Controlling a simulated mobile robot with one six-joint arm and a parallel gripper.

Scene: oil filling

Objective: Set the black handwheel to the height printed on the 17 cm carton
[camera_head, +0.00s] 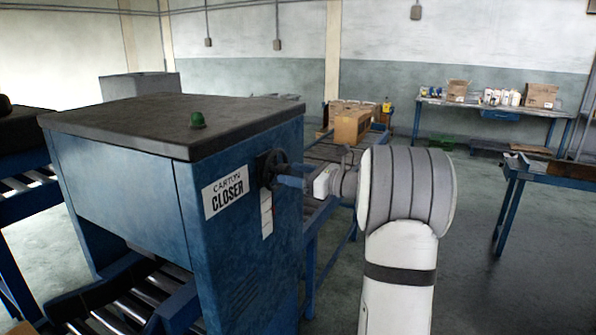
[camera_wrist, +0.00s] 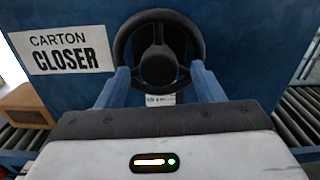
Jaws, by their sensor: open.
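The black handwheel (camera_head: 269,167) is on the side of the blue carton closer (camera_head: 240,235). In the wrist view the handwheel (camera_wrist: 158,22) faces me, upper centre, with its rim and spokes showing. My gripper (camera_wrist: 160,69) is open, its two blue fingers on either side of the wheel's lower part. I cannot tell whether they touch the rim. In the head view my gripper (camera_head: 288,178) reaches the wheel from the right. A white strip (camera_head: 266,213) is below the wheel; its marks are unreadable. A brown carton (camera_head: 352,127) sits on the conveyor behind; no printed height is readable.
A green button (camera_head: 197,119) is on the closer's dark top. A "CARTON CLOSER" sign (camera_head: 226,191) is left of the wheel. Roller conveyors (camera_head: 130,310) run through and behind the machine. A back table (camera_head: 490,105) holds boxes and bottles. Open floor lies to the right.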

